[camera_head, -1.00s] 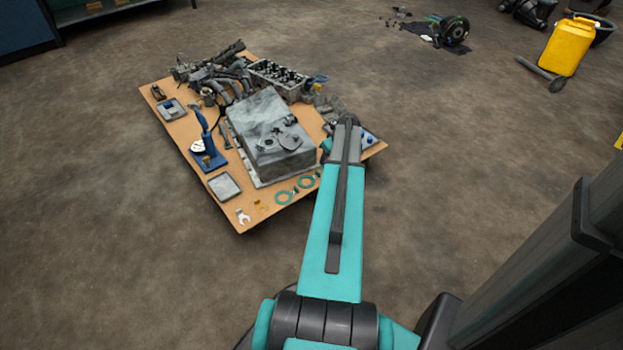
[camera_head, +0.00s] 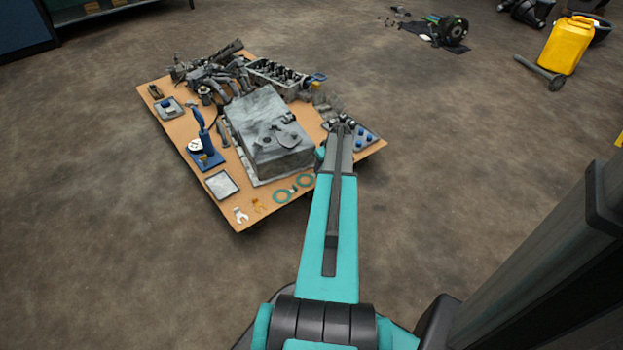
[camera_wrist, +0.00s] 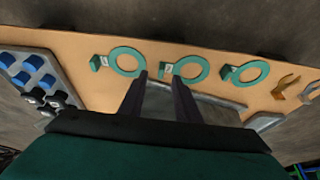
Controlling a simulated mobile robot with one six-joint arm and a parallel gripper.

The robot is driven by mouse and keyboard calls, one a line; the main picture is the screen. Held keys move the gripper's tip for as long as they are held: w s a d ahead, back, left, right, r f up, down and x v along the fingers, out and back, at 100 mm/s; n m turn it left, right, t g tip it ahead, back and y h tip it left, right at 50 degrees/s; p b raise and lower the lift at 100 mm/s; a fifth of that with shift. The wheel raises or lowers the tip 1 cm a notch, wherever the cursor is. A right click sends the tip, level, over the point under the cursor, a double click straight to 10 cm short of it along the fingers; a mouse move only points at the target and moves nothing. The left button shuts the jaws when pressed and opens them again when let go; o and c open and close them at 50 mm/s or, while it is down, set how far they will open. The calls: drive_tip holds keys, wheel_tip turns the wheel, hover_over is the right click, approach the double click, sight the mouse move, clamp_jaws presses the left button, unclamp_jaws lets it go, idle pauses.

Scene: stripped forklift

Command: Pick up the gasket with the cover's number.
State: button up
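Three teal ring gaskets with small tabs lie in a row on the board in the wrist view: one at left (camera_wrist: 126,62), one in the middle (camera_wrist: 190,69) and one at right (camera_wrist: 250,72). Their tabs carry pale labels too small to read. Two gaskets also show in the head view (camera_head: 282,197); my arm hides the other. My gripper (camera_wrist: 160,84) is open and empty, its fingertips near the left and middle gaskets in the picture. The big grey cover (camera_head: 265,130) sits on the board. I cannot read any number on it.
A tray of blue caps and dark parts (camera_wrist: 38,80) lies at the left in the wrist view. The board (camera_head: 262,222) also holds a blue press-like tool (camera_head: 205,150) and engine parts.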

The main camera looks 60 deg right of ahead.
sight(308, 177)
drive_tip(key=shift+w+f, duration=0.1)
idle(0.3)
drive_tip(key=shift+b+x, duration=1.35)
drive_tip(key=shift+x, duration=1.25)
drive_tip(key=shift+w+a, duration=0.1)
clamp_jaws()
